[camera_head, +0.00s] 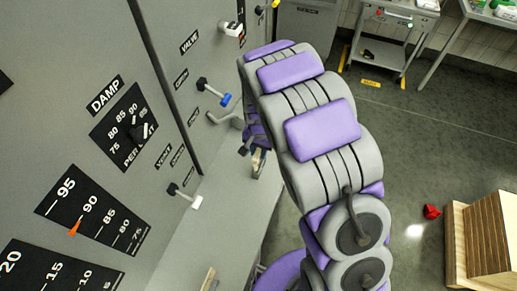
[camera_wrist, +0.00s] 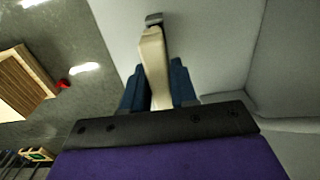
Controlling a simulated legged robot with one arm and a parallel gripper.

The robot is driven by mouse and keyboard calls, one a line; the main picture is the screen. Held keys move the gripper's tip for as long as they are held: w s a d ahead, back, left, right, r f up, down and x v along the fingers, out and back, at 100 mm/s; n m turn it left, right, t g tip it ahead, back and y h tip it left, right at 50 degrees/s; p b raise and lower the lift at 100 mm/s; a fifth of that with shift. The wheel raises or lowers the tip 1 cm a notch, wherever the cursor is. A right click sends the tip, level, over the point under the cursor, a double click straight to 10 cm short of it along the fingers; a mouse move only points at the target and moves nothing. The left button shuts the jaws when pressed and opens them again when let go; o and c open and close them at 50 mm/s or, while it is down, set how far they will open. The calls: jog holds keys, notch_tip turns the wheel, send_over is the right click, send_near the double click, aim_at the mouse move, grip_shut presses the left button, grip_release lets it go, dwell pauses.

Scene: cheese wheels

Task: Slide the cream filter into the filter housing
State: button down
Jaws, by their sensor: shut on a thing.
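The cream filter (camera_wrist: 153,50) is a narrow cream-coloured bar with a dark grey piece at its far end. In the wrist view it stands between the two blue fingers of my gripper (camera_wrist: 158,78), which is shut on it. The filter points away from the gripper, towards pale grey surfaces. In the head view, a small part of the cream piece (camera_head: 262,156) shows beside my arm, close to the grey machine. Most of my gripper is hidden there. I cannot make out the filter housing in either view.
The grey machine panel (camera_head: 60,120) fills the left, with projecting levers, including a blue-tipped one (camera_head: 225,99) and a white-tipped one (camera_head: 195,202). A grey ledge (camera_head: 232,235) runs below. A wooden crate (camera_head: 490,240) and red object (camera_head: 432,211) are on the floor, right.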

jog(key=shift+f+b, duration=0.4)
jog(key=shift+f, duration=1.7)
jog(key=c, duration=0.8)
grip_release()
jog(key=shift+r, duration=0.1)
notch_tip(320, 180, up, 17)
jog(key=p, duration=0.1)
jog(key=shift+d, duration=0.1)
jog(key=s+d+r+n+b, duration=0.1)
jog(key=s+d+r, duration=0.2)
jog(key=s+d, duration=0.3)
jog(key=s+d+r+b, duration=0.15)
jog(key=s+d, duration=0.25)
jog(key=s, duration=0.5)
jog(key=s+d+n+g+b, duration=0.1)
jog(key=s+d+n+b, duration=0.1)
jog(key=s, duration=1.5)
jog(key=shift+d+n+g, duration=0.4)
jog(key=shift+d+n, duration=0.1)
jog(key=shift+d, duration=0.4)
